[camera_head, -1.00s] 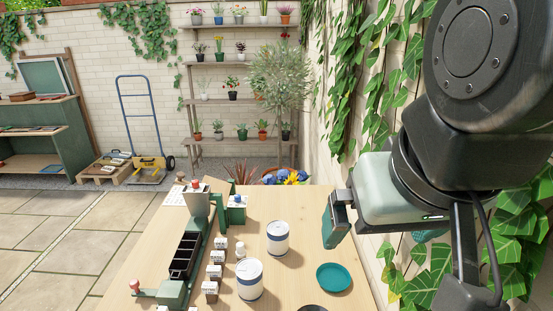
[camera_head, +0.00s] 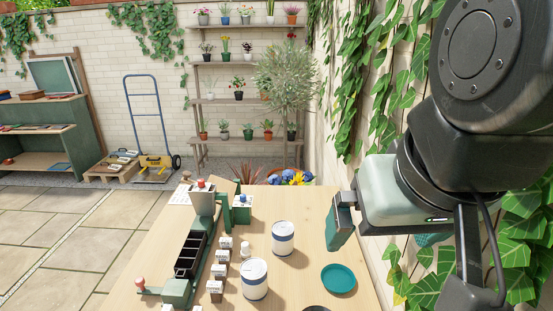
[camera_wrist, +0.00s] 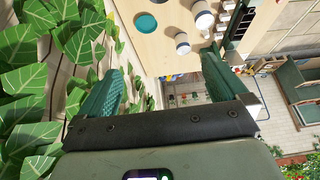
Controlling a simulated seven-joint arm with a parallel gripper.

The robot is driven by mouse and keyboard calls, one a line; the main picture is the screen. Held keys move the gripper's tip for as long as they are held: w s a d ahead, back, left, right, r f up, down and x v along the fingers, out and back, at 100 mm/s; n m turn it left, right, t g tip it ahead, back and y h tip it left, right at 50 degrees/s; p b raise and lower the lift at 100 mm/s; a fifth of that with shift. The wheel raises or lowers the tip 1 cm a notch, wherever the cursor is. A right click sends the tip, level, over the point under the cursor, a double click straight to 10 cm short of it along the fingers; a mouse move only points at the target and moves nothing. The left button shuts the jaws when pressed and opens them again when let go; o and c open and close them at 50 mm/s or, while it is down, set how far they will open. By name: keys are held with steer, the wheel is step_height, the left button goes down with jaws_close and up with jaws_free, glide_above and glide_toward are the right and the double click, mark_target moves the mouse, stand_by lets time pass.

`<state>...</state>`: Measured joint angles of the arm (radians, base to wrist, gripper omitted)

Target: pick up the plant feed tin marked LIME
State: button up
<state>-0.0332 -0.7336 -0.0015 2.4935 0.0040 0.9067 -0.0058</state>
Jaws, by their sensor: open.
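I cannot read any marking on either, so I cannot tell which is LIME. In the wrist view the two tins (camera_wrist: 182,44) (camera_wrist: 203,15) show beyond my fingers, near the top. My gripper (camera_head: 340,222) is open and empty, with teal fingers, to the right of both tins near the table's right edge. In the wrist view the gap between the fingers (camera_wrist: 160,65) holds nothing.
A teal saucer (camera_head: 338,279) lies right of the nearer tin. Several small labelled jars (camera_head: 219,271) and a white bottle (camera_head: 245,248) stand left of the tins, beside a green device with a black trough (camera_head: 191,254). An ivy wall (camera_head: 390,100) runs close on the right.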

steer(key=w+a+f+m+g+y, duration=0.1)
steer(key=a+f+m+g+y, duration=0.1)
steer(key=a+f+g+y, duration=0.3)
steer(key=w+a+f+m+g+y, duration=0.1)
steer(key=a+f+m+g+y, duration=0.2)
steer(key=a, duration=0.5)
steer(key=w+a+f+m+y, duration=0.4)
steer(key=w+a+m+y, duration=0.1)
steer(key=w+a+y, duration=0.15)
steer(key=w+d+f+m+t+y, duration=0.2)
steer(key=w+f+m+t, duration=0.6)
steer(key=w+m+t, duration=0.25)
steer(key=w+d+f+m+t+h, duration=0.3)
steer(key=f+m+t+h, duration=0.2)
steer(key=f+m, duration=0.3)
glide_toward(250, 263)
steer(key=x, duration=0.2)
steer(key=shift+w+a+f+n+t, duration=0.25)
steer(key=shift+w+a+f, duration=0.1)
steer(key=shift+w+a, duration=0.35)
steer(key=shift+x, duration=2.95)
steer(key=shift+a+r, duration=0.1)
